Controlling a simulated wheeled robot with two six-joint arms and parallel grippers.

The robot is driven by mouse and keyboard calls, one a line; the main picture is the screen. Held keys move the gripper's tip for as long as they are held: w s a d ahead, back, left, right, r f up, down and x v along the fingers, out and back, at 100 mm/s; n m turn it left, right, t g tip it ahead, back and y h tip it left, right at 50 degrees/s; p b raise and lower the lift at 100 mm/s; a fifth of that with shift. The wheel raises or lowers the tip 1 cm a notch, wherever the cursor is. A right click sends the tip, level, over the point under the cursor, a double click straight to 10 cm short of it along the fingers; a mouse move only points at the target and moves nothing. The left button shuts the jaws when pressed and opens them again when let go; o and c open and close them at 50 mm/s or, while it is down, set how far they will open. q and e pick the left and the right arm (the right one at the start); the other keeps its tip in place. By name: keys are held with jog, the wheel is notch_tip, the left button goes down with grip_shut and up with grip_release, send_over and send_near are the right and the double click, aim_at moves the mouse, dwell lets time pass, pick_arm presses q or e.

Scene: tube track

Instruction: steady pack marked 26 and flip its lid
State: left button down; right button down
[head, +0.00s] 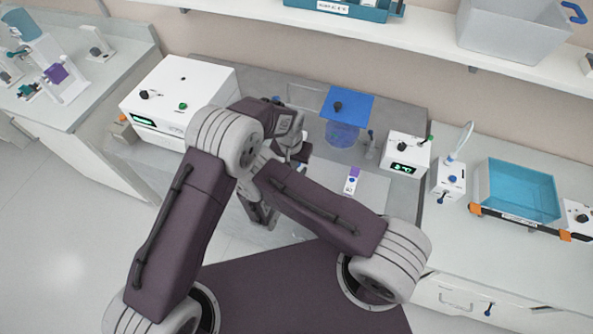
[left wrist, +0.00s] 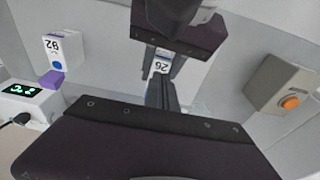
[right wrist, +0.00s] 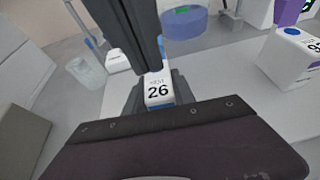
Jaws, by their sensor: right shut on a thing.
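The white pack marked 26 (right wrist: 158,92) stands between the grey fingers of my right gripper (right wrist: 160,86), which is shut on its sides. The pack also shows small in the left wrist view (left wrist: 161,67). My left gripper (left wrist: 162,84) looks shut, its dark fingers together, close to the pack. In the right wrist view the left fingers (right wrist: 150,55) come down from the top, over or just behind the pack's top. They hide the lid, so I cannot tell how it stands.
A blue-topped jar (head: 346,106) and white display box (head: 405,154) stand behind. A large white machine (head: 180,98) is left. A clear beaker (right wrist: 88,68) stands near the pack.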

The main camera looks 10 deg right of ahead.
pick_arm(q)
jog(key=shift+f, duration=1.05)
jog(key=shift+f, duration=0.2)
jog(key=shift+s+a+f, duration=0.1)
jog(key=shift+s+f, duration=0.1)
jog(key=shift+f, duration=0.65)
jog(key=shift+s+f, duration=0.15)
jog(key=shift+f, duration=0.55)
jog(key=shift+d+r, duration=0.2)
jog(key=shift+r, duration=0.65)
jog(key=shift+w+a+r, duration=0.1)
jog(key=shift+w+r, duration=0.05)
jog(key=shift+r, duration=0.9)
jog(key=shift+w+r, duration=0.15)
jog(key=shift+r, duration=0.9)
